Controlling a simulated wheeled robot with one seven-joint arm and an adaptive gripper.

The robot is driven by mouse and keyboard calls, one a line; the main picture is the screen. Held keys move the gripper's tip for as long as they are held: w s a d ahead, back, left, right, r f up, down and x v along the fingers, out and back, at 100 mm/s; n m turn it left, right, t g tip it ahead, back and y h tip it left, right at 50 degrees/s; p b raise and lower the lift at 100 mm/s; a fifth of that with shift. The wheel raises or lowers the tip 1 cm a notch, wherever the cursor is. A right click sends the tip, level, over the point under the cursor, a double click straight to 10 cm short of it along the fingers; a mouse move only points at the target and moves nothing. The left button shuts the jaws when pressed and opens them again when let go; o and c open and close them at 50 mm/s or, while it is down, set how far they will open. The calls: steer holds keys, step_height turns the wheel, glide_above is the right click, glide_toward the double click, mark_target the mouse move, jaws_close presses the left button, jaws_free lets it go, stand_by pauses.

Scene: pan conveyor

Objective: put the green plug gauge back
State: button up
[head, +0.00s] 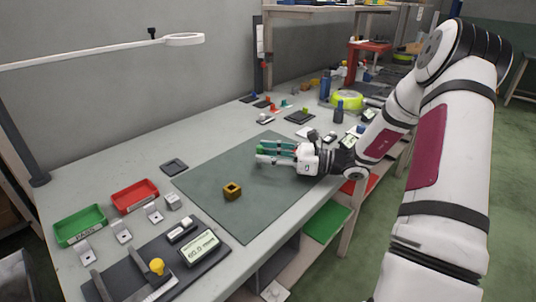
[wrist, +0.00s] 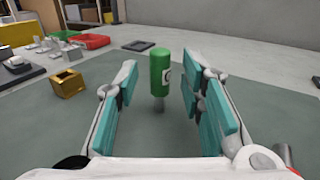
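The green plug gauge (wrist: 160,70) stands upright in the wrist view, with a green handle, a pale label and a thin grey lower end over the mat. It lies ahead between my two fingers, and a gap shows on each side. In the head view it (head: 260,149) is partly hidden by my gripper (head: 273,152), which reaches in low from the right. My gripper (wrist: 160,85) is open, with teal pads facing each other and nothing gripped.
A brass block with a square hole (head: 232,191) sits on the green-grey mat (head: 205,180). A dark flat plate (head: 173,166), a red tray (head: 134,196) and a green tray (head: 80,226) lie to the left. Several small coloured pieces (head: 272,106) stand behind the mat.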

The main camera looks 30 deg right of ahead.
steer(key=p+v, duration=0.1)
steer(key=v, duration=1)
steer(key=shift+s+d+r, duration=0.1)
steer(key=shift+s+d, duration=0.1)
steer(key=shift+s, duration=0.05)
steer(key=shift+s+r, duration=0.1)
steer(key=a+r+n+g, duration=0.1)
steer(key=a+n+g, duration=0.1)
steer(key=a, duration=0.1)
steer(key=s+a+r+n+g, duration=0.1)
steer(key=a+r+n+g, duration=0.1)
steer(key=a, duration=0.2)
steer(key=s+a+r+n+g, duration=0.1)
steer(key=a+n+g, duration=0.1)
steer(key=a, duration=0.1)
steer(key=shift+s+a+r, duration=0.2)
steer(key=shift+a+r, duration=0.1)
steer(key=s+a+r+n+g+h, duration=0.4)
steer(key=s+a+n+g, duration=0.2)
steer(key=s+a+n, duration=0.4)
steer(key=s+r+n+t+h, duration=0.1)
steer(key=s+r+n+h, duration=0.1)
steer(key=s+n+h, duration=0.7)
steer(key=s+a+n, duration=0.1)
steer(key=s, duration=0.7)
steer(key=shift+r, duration=0.15)
